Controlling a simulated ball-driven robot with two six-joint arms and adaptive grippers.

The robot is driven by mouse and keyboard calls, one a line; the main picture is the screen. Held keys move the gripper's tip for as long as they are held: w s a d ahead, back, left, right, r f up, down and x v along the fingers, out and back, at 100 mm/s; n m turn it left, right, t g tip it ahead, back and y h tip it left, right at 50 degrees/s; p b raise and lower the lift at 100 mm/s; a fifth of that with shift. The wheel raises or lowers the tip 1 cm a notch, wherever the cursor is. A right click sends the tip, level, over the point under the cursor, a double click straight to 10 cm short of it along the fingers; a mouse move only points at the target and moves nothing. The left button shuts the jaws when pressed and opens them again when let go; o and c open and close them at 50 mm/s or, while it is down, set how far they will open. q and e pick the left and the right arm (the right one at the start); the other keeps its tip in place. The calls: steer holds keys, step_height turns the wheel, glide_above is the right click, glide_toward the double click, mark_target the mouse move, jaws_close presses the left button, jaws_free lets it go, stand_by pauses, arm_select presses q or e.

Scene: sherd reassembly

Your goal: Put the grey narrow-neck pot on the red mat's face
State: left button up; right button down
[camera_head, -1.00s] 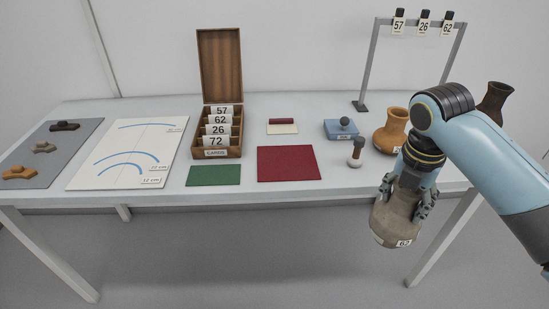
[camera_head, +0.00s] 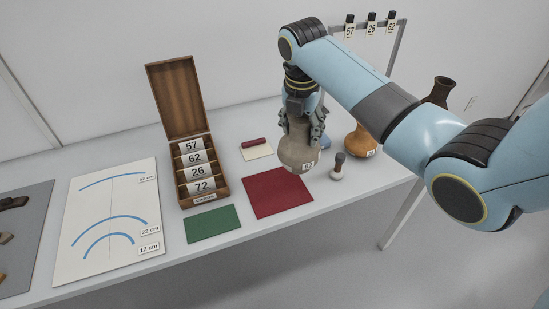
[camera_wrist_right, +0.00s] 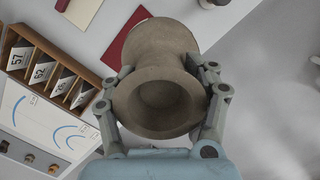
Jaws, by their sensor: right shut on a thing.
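The grey narrow-neck pot (camera_head: 298,152) is held upright in my right gripper (camera_head: 300,125), which is shut on its neck. It hangs at the right back corner of the red mat (camera_head: 277,193), seemingly a little above it; the exact gap cannot be told. A number tag shows on the pot's belly. In the right wrist view I look onto the mouth of the pot (camera_wrist_right: 160,103) between the two fingers. Part of the red mat (camera_wrist_right: 128,36) shows behind the pot there. The mat's face is otherwise bare. My left gripper is not in view.
A green mat (camera_head: 213,223) lies left of the red one. A wooden card box (camera_head: 205,185) stands behind it. A small stamp-like tool (camera_head: 338,168) stands right of the red mat, near the pot. An orange pot (camera_head: 360,143) and a dark pot (camera_head: 439,92) are farther right.

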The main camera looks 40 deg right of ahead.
steer(key=a+f, duration=0.1)
steer(key=a, duration=0.1)
steer(key=w+a+f, duration=0.1)
steer(key=shift+w+a+f, duration=0.1)
steer(key=shift+w+a, duration=0.1)
steer(key=shift+a, duration=0.15)
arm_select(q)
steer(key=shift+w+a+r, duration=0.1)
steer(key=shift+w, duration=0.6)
arm_select(e)
steer(key=f, duration=0.1)
steer(key=a+f, duration=0.1)
steer(key=f, duration=0.3)
steer(key=shift+w+a+f, duration=0.15)
steer(key=shift+w+a, duration=0.05)
steer(key=shift+a, duration=0.2)
steer(key=shift+f, duration=0.1)
steer(key=shift+c, duration=1.6)
jaws_free()
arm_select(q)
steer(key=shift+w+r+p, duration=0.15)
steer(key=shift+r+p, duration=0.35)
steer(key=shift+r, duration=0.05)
arm_select(e)
step_height(320, 180, up, 12)
glide_above(284, 143)
steer(key=a, duration=0.4)
steer(key=shift+s+d, duration=0.25)
steer(key=shift+s, duration=0.05)
